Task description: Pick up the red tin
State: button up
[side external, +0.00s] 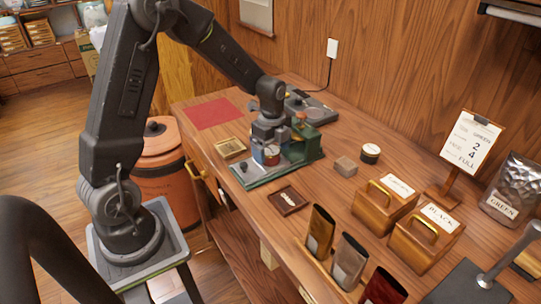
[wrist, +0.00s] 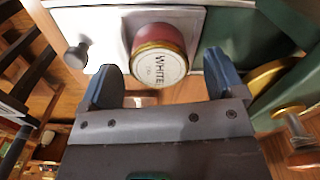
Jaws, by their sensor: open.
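The red tin (wrist: 160,58) has a gold rim and a white lid label reading "WHITE". In the wrist view it sits on a pale grey plate, just beyond my fingertips and between their lines. It also shows small in the side view (side external: 271,156), low at my gripper, on a green and grey device (side external: 309,148). My gripper (wrist: 163,80) is open and empty. In the side view my gripper (side external: 266,148) is right at the tin and partly hides it. I cannot tell whether a finger touches the tin.
A dark knob (wrist: 76,56) stands beside the tin. Wooden boxes (side external: 385,201) stand to the right. The red mat (side external: 213,113) is clear.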

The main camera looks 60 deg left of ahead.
jog(key=shift+f, duration=0.7)
jog(key=shift+c, duration=0.4)
jog(key=c, duration=0.9)
jog(key=shift+r, duration=0.2)
jog(key=shift+c, duration=0.2)
